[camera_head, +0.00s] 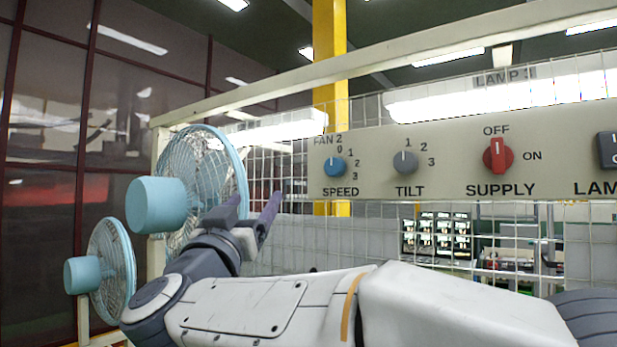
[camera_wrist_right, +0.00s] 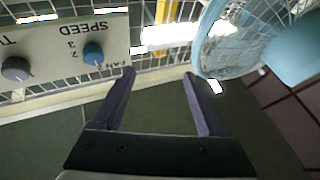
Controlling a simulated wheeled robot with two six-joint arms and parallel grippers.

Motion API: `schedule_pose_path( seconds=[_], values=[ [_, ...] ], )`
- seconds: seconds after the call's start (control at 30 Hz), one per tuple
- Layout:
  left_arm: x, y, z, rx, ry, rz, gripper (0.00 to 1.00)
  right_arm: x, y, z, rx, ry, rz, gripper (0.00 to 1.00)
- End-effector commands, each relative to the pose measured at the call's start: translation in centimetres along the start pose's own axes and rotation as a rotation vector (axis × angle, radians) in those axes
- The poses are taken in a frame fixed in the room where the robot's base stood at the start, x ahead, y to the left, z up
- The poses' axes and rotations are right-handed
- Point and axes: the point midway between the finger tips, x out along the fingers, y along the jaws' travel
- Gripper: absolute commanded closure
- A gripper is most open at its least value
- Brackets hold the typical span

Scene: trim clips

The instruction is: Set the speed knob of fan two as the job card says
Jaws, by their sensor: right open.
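The blue speed knob (camera_head: 335,166) is on the grey panel under the label FAN 2, with marks 0 to 3 around its upper right side. I cannot clearly read where its pointer stands. It also shows in the right wrist view (camera_wrist_right: 93,54), left of the fingers. My right gripper (camera_head: 252,207) is open and empty, left of and below the knob and apart from it; its fingers also show in the wrist view (camera_wrist_right: 158,76). A light blue fan (camera_head: 200,178) stands behind the gripper. No job card is readable. My left gripper is out of view.
The panel (camera_head: 450,184) also carries a grey TILT knob (camera_head: 405,162), a red SUPPLY knob (camera_head: 498,155) and a dark LAMP switch (camera_head: 608,150). A second fan (camera_head: 112,268) is lower left. Wire mesh (camera_head: 272,160) lies behind.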

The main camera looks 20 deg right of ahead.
Motion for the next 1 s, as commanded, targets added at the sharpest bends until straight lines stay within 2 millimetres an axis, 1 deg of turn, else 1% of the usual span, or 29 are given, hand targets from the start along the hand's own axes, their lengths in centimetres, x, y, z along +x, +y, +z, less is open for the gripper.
schedule_pose_path(
  seconds=[0.03,0.1,0.2,0.23,0.37,0.47,0.7,0.8,0.9,1.0],
  values=[
    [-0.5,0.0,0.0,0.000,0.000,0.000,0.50,0.4,1.7,-0.9,-0.022,-0.008,0.099,0.24],
    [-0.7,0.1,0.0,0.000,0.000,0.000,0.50,0.4,4.1,-1.4,-0.057,-0.026,0.222,0.24],
    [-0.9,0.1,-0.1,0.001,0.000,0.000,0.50,0.0,6.2,-1.7,-0.095,-0.056,0.336,0.24],
    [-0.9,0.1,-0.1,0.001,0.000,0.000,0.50,-0.1,6.7,-1.8,-0.103,-0.063,0.358,0.24],
    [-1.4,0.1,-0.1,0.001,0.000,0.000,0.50,0.3,7.8,-2.0,-0.121,-0.078,0.404,0.24],
    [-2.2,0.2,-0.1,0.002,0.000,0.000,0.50,1.5,8.4,-2.1,-0.123,-0.077,0.409,0.24],
    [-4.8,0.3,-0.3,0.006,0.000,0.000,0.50,5.8,10.2,-2.0,-0.123,-0.076,0.407,0.24],
    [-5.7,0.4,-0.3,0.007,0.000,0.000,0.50,7.3,10.9,-1.8,-0.122,-0.076,0.405,0.24],
    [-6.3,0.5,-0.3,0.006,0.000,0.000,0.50,8.4,11.3,-1.6,-0.121,-0.076,0.404,0.24],
    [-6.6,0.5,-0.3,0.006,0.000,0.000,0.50,9.0,11.5,-1.4,-0.121,-0.076,0.402,0.24]
  ],
)
